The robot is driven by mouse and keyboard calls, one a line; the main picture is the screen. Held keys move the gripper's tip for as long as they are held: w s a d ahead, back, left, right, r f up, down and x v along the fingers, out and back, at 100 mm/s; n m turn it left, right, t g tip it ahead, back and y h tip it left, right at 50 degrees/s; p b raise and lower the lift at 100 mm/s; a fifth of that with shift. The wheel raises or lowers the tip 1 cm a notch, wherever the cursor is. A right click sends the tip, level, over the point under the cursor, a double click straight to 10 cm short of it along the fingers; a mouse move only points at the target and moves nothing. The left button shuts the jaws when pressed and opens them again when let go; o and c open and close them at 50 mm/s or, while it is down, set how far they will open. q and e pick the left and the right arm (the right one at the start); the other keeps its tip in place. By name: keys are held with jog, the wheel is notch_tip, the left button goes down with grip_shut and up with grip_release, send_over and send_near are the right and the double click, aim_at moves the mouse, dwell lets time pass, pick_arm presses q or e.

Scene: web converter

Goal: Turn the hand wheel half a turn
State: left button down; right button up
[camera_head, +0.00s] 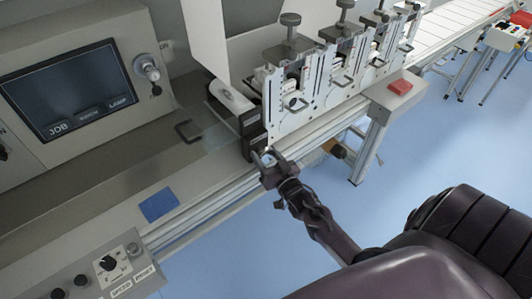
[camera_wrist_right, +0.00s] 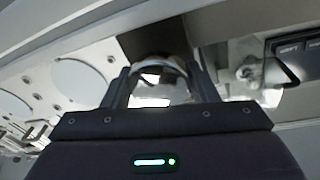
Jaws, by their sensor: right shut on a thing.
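My right gripper (camera_head: 267,161) comes up from the lower right in the head view and reaches the front rail of the machine, below the first station. In the right wrist view its two fingers (camera_wrist_right: 162,90) stand on either side of a shiny curved metal rim, which I take to be the hand wheel (camera_wrist_right: 160,62). The gripper is shut on this rim. In the head view the fingers hide most of the wheel, so its turn angle cannot be told. My left gripper is not in view.
A row of metal stations (camera_head: 325,85) with top knobs stands behind the gripper. A control panel with a screen (camera_head: 70,90) is at the left. A blue pad (camera_head: 159,205) lies on the bench. A red block (camera_head: 400,87) sits at the right.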

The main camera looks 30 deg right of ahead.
aim_at(267, 159)
jog(key=m+p, duration=0.2)
jog(key=m, duration=0.4)
jog(key=shift+g, duration=0.4)
jog(key=shift+f, duration=0.1)
jog(key=o, duration=1)
jog(key=shift+c, duration=0.2)
jog(key=shift+s, duration=0.5)
jog(key=shift+h, duration=0.3)
jog(key=s, duration=0.2)
jog(key=s+b, duration=0.1)
jog(key=s, duration=0.2)
jog(key=shift+s+a, duration=0.2)
jog(key=shift+s, duration=0.05)
jog(key=shift+s+b, duration=0.3)
jog(key=shift+s, duration=0.35)
